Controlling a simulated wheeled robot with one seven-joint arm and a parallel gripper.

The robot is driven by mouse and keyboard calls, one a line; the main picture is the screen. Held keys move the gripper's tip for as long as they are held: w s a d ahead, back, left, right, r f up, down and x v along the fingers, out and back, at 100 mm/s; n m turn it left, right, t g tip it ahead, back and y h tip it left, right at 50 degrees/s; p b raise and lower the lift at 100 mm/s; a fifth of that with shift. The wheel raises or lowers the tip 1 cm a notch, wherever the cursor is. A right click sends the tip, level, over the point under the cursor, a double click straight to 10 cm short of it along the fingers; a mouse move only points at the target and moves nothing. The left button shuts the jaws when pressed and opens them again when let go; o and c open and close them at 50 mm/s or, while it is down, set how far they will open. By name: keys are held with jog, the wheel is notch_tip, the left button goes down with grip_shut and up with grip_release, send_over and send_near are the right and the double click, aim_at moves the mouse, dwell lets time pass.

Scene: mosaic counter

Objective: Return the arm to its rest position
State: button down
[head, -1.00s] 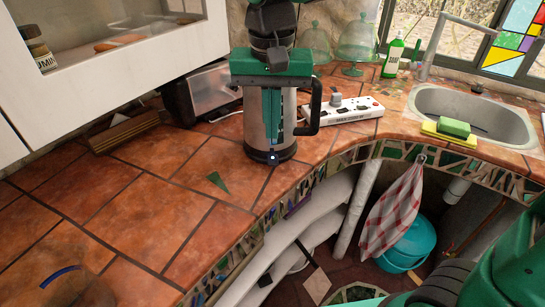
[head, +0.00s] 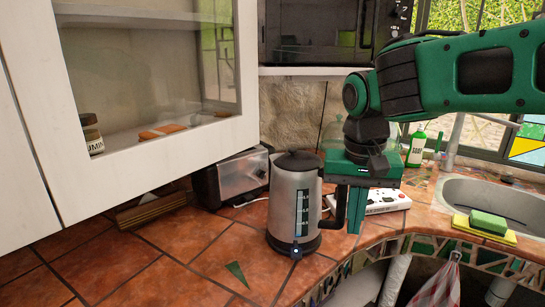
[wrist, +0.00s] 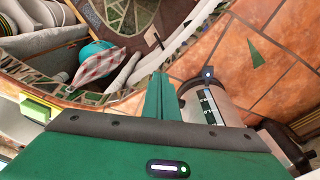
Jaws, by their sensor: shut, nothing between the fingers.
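My gripper (head: 353,206) is shut with nothing in it. Its green fingers point down beside the kettle's black handle, to the right of the kettle in the head view. Its shut fingers also show in the wrist view (wrist: 160,98). The steel kettle (head: 290,213), with a black lid and base and a level window, stands upright on the tiled counter. It also shows in the wrist view (wrist: 220,110), partly hidden by my gripper. My arm (head: 465,75) reaches in from the right, bent at the wrist above the counter.
A toaster (head: 228,181) stands behind the kettle. A white power strip (head: 385,202) lies right of my gripper. A soap bottle (head: 416,148) and a sink (head: 490,198) with a green sponge (head: 488,222) are farther right. A white wall cabinet (head: 160,115) overhangs the left.

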jog(key=s+d+f+m, duration=0.1)
jog(key=s+d+f, duration=0.15)
jog(key=d, duration=0.55)
jog(key=s+d+f+m, duration=0.15)
jog(key=s+d, duration=0.25)
jog(key=d, duration=0.4)
jog(key=s+d+f, duration=0.3)
jog(key=s+d, duration=0.1)
jog(key=s, duration=0.2)
jog(key=s+d+f+g, duration=0.1)
jog(key=s+d+f, duration=0.2)
jog(key=s, duration=0.3)
jog(key=shift+d+f+m+y, duration=0.15)
jog(key=shift+d+m+y, duration=0.25)
jog(key=shift+d+m, duration=0.1)
jog(key=shift+w, duration=0.1)
jog(key=shift+w+f, duration=0.25)
jog(key=shift+w, duration=0.35)
